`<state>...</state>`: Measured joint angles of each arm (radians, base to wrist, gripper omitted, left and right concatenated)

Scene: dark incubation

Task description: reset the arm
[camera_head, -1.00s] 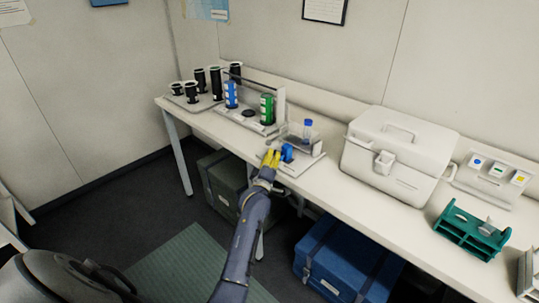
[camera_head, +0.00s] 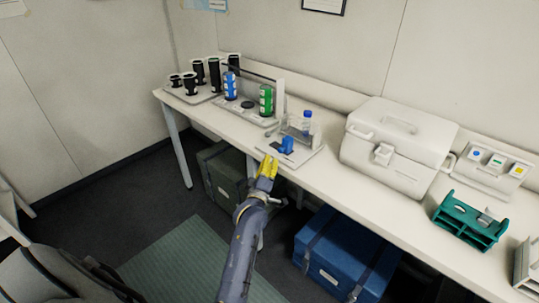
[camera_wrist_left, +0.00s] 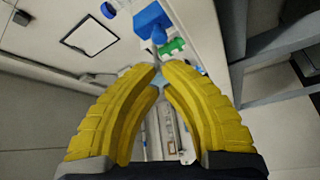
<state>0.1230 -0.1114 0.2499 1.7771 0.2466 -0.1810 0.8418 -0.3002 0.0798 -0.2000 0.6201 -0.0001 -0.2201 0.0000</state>
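My left arm reaches up from the bottom of the head view. Its gripper (camera_head: 268,162) has yellow fingers and is just off the bench's front edge, below a small blue holder (camera_head: 287,145). In the left wrist view the two fingertips (camera_wrist_left: 161,69) stand slightly apart, with nothing held between them. The blue holder (camera_wrist_left: 151,20) appears beyond the tips there, apart from them. My right gripper is in neither view.
The white bench (camera_head: 330,178) carries a clear-walled stand with a blue-capped bottle (camera_head: 306,121), blue and green cylinders, black cylinders, a white cooler box (camera_head: 395,150) and a green rack (camera_head: 470,226). A blue case (camera_head: 345,258) and green-grey case (camera_head: 222,180) are underneath.

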